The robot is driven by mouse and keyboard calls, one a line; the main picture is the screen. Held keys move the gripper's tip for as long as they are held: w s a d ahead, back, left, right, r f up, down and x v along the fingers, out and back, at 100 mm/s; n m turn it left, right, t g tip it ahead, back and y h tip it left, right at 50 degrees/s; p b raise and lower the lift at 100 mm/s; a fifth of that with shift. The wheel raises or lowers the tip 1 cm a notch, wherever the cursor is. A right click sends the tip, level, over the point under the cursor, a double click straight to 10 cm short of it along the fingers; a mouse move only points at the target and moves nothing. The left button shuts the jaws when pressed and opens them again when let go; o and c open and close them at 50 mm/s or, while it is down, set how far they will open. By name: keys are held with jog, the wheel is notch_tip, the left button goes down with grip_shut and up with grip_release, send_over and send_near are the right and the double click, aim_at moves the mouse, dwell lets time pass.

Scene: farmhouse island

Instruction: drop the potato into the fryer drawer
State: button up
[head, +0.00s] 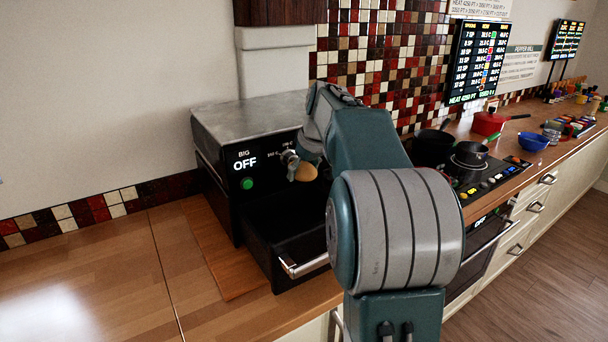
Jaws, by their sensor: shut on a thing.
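The potato (306,173) is a small tan lump in the head view, above the fryer drawer. My gripper (296,165) is shut on it, and the fingers are partly hidden by the potato and my arm. The fryer (222,150) is a dark box with a grey metal top, a display reading "BIG OFF" and a green button. Its black drawer (262,248) is pulled out toward the front, with a metal handle (302,266). The potato appears over the drawer's opening, apart from it. My arm hides the drawer's right side.
A wooden counter (90,275) with bare room lies left of the fryer. To the right are a stove with dark pots (468,162), a red pot (488,123) and a blue bowl (532,141). A tiled wall stands behind.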

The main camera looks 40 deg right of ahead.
aim_at(310, 173)
jog(key=shift+a+f, duration=0.1)
jog(key=shift+f, duration=2.85)
jog(key=o, duration=1)
jog(key=v, duration=1.2)
jog(key=shift+f, duration=0.1)
